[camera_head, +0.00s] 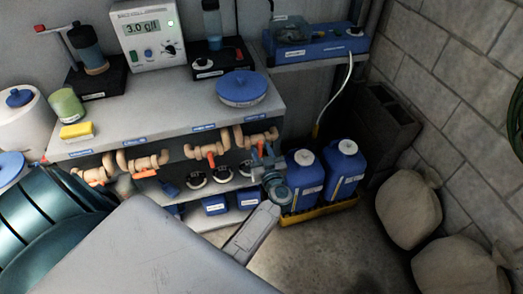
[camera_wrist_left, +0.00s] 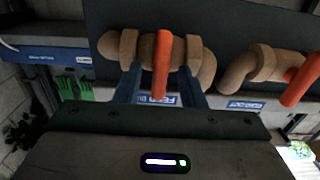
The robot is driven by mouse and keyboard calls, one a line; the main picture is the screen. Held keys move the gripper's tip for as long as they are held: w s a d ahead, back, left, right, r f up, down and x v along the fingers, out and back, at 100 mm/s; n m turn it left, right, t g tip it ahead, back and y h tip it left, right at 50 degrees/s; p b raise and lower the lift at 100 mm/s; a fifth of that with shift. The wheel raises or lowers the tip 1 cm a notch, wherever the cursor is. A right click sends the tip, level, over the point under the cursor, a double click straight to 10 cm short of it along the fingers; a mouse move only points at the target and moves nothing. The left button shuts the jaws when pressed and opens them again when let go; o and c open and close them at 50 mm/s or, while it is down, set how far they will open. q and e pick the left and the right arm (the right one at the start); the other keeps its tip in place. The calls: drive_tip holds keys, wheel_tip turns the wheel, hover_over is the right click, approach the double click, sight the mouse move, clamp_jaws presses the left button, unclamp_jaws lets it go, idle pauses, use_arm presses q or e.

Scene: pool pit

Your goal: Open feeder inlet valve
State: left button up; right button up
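Several tan pipe valves with orange levers are mounted along the front of the grey shelf unit. The rightmost valve (camera_head: 258,137) is the one nearest my left gripper (camera_head: 264,155). In the left wrist view, a tan valve (camera_wrist_left: 190,62) with an orange lever (camera_wrist_left: 162,65) lies just ahead of the gripper (camera_wrist_left: 160,92). The two blue fingers are apart, one on each side of the lever; I cannot tell whether they touch it. The small labels are too blurred to tell which valve is the feeder inlet. My right gripper is not in view.
Two blue jugs (camera_head: 303,180) stand in a yellow tray (camera_head: 318,211) just right of the gripper. Another tan valve (camera_wrist_left: 262,65) is close beside it. Blue boxes sit on the lower shelf (camera_head: 238,218). Sacks (camera_head: 408,207) lie at the right.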

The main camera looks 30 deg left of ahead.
use_arm(q)
drive_tip(key=c, duration=0.6)
clamp_jaws()
